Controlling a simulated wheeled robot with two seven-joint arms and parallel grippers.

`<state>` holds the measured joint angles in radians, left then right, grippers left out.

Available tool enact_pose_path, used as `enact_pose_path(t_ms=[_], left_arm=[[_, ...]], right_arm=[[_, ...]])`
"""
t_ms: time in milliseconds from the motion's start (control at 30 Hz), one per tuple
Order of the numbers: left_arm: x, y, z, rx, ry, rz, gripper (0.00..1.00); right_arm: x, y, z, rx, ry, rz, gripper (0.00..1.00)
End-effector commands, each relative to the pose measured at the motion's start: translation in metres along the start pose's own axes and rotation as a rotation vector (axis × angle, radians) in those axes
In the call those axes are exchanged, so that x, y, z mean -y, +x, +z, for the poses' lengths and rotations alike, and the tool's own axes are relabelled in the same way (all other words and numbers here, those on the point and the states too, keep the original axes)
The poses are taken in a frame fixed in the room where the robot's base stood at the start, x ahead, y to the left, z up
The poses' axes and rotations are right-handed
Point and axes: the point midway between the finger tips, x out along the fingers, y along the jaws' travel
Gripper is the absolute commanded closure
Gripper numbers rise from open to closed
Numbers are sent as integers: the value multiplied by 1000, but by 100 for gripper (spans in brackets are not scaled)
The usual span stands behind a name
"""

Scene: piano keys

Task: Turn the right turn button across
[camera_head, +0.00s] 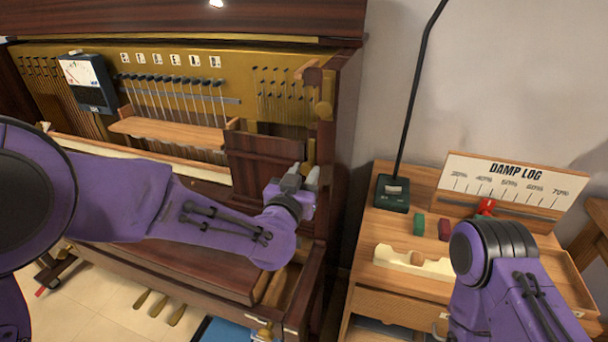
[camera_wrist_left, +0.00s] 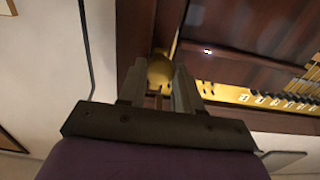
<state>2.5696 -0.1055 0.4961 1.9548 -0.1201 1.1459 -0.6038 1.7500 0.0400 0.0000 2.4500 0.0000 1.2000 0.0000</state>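A round brass piece (camera_wrist_left: 160,70), which looks like the right turn button, shows between and beyond my left fingertips in the left wrist view. I cannot tell whether the fingers touch it or how it is turned. My right gripper is not visible.
The piano's dark lid panel (camera_head: 262,165) stands behind my left forearm. A blue-black meter (camera_head: 88,82) is at the upper left. A wooden side cabinet (camera_head: 400,275) on the right carries a Damp Log board (camera_head: 510,184), a dark device (camera_head: 392,194) and small blocks. My right arm overlaps the cabinet.

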Motion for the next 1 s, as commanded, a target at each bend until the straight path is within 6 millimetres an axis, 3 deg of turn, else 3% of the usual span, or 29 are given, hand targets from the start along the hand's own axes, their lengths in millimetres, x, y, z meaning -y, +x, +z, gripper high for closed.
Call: enact_pose_path(t_ms=[467,1000], left_arm=[[0,0,0,0,-105,0,97],[0,0,1,1,-587,-1,97]], right_arm=[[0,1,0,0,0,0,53],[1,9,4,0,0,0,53]])
